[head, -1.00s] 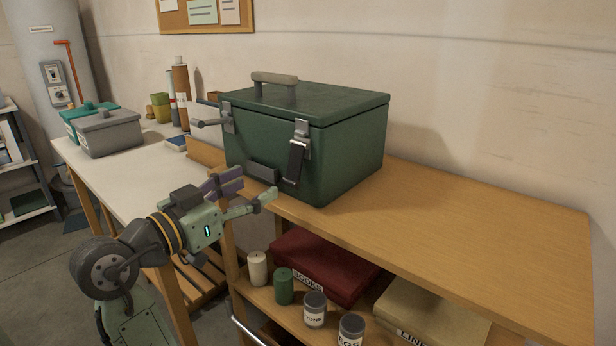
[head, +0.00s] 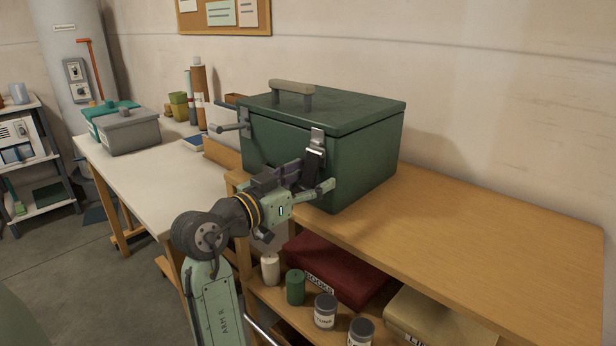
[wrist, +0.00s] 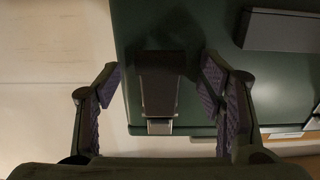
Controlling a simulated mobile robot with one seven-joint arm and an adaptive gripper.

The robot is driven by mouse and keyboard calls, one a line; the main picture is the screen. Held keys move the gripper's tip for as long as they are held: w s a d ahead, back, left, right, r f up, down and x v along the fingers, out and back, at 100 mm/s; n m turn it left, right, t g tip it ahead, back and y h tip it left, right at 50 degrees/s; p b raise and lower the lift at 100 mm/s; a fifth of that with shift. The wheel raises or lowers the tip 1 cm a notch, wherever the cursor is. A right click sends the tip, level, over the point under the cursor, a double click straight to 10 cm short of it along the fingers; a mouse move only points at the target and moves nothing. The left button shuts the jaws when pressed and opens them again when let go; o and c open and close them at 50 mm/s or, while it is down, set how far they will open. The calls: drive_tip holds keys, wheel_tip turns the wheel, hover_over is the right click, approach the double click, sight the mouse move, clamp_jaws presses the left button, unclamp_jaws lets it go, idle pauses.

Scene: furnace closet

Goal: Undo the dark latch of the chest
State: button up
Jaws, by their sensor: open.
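The dark green chest (head: 365,155) stands on the wooden bench with its lid down. Its dark latch (head: 314,153) hangs against the front near the right corner, below a bright metal catch (head: 317,136). A second latch (head: 231,127) at the chest's left sticks outward. My gripper (head: 318,172) is at the front of the chest, at the dark latch's lower part. In the wrist view my gripper (wrist: 160,92) is open, with one finger on each side of the dark latch (wrist: 159,82). A gap shows on both sides, and whether either finger touches it is unclear.
The bench top (head: 480,220) is clear to the right of the chest. A dark plate (wrist: 283,31) on the chest front is near one finger in the wrist view. Jars, candles and a red box (head: 335,267) sit on the shelf below. A grey box (head: 128,132) stands on the left table.

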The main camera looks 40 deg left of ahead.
drive_tip(key=shift+c, duration=0.6)
drive_tip(key=c, duration=0.8)
drive_tip(key=shift+d+f, duration=0.1)
clamp_jaws()
